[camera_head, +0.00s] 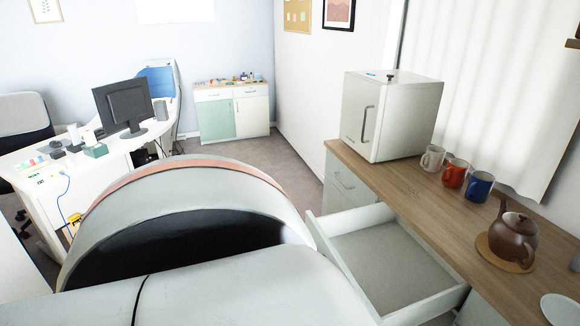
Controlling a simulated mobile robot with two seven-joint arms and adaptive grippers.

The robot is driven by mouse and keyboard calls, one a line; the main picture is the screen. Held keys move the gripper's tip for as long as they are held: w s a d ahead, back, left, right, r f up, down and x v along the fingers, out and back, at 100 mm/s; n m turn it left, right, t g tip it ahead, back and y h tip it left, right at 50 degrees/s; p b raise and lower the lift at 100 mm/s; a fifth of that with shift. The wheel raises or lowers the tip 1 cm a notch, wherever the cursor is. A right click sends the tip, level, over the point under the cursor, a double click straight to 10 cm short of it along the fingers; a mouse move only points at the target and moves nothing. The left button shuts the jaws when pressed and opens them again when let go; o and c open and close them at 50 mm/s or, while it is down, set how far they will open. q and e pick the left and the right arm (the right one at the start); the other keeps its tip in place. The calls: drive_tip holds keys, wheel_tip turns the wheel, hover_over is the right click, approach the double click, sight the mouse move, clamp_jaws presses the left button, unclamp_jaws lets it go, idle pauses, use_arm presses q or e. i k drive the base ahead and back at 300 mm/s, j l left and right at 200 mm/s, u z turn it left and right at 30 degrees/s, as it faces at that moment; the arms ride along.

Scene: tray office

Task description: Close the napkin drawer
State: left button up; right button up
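A white drawer (390,262) stands pulled out from the wood-topped counter at the right. Its inside, as far as it shows, is bare grey; no napkins are visible in it. Its front panel (337,262) faces left, seen from behind and above, and its lower end is partly cut off by the bottom edge. A large pale curved part, which looks like my own arm, fills the lower left and middle and ends close to the drawer front in the picture. I cannot tell whether they touch. Neither of my grippers shows.
The counter (465,228) carries a white cabinet box (390,115), three mugs (453,172) and a brown teapot (513,240) on a round mat. A closed drawer (345,181) sits farther along. A desk (40,200) with a monitor stands left. Grey floor (290,165) lies open between.

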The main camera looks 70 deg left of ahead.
sight(398, 278)
drive_tip(key=u, duration=1.85)
drive_tip(key=i, duration=0.3)
drive_tip(key=z, duration=0.05)
